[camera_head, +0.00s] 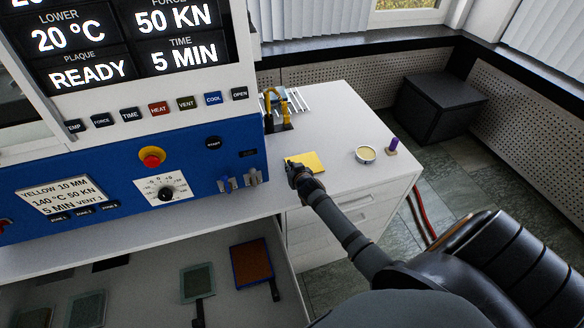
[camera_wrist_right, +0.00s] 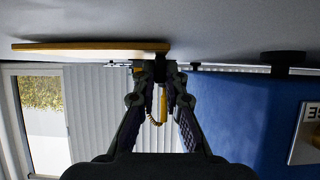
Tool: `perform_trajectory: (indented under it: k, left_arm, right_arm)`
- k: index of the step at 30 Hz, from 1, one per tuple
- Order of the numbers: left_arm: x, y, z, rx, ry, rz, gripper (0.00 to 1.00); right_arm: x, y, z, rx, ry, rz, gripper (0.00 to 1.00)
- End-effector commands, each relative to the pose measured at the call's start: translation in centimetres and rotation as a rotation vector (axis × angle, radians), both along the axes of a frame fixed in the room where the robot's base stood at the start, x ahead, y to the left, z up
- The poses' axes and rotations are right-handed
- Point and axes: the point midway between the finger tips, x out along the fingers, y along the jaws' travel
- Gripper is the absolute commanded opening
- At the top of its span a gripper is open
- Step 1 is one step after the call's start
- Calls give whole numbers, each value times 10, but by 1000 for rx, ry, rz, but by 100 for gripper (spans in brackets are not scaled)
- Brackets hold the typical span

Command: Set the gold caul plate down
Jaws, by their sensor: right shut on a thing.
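The gold caul plate (camera_head: 312,161) is a flat, yellow-gold plate at the white bench top, right of the blue press. My right gripper (camera_head: 295,172) is at its near left corner, shut on it. In the right wrist view, which looks upside down, the plate (camera_wrist_right: 85,47) shows nearly edge-on close to the white surface, and the fingertips (camera_wrist_right: 160,73) meet at its end. I cannot tell whether its underside touches the bench. My left gripper is in neither view.
A round dish (camera_head: 365,154) and a purple-topped item (camera_head: 393,145) stand right of the plate. A yellow-and-black tool (camera_head: 278,112) and a metal rack (camera_head: 296,101) are behind it. The blue press (camera_head: 110,170) is left. An open drawer below holds several plates, one orange (camera_head: 252,262).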

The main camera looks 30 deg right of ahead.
Motion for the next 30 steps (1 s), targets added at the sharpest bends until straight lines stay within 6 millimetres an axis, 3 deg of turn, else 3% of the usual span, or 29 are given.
perform_trajectory:
  k: [10, 11, 15, 25, 30]
  left_arm:
    - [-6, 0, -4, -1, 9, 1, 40]
    - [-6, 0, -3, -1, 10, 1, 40]
    - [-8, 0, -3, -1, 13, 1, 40]
    - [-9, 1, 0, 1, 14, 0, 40]
    - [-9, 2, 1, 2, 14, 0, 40]
  right_arm:
    - [1, 0, -4, -2, -3, 0, 0]
    - [0, 0, -4, -1, -1, 0, 13]
    - [0, 0, -3, -1, -1, 0, 32]
    - [0, 0, 1, -1, -2, 0, 34]
    - [-21, 5, 11, -3, 0, 1, 34]
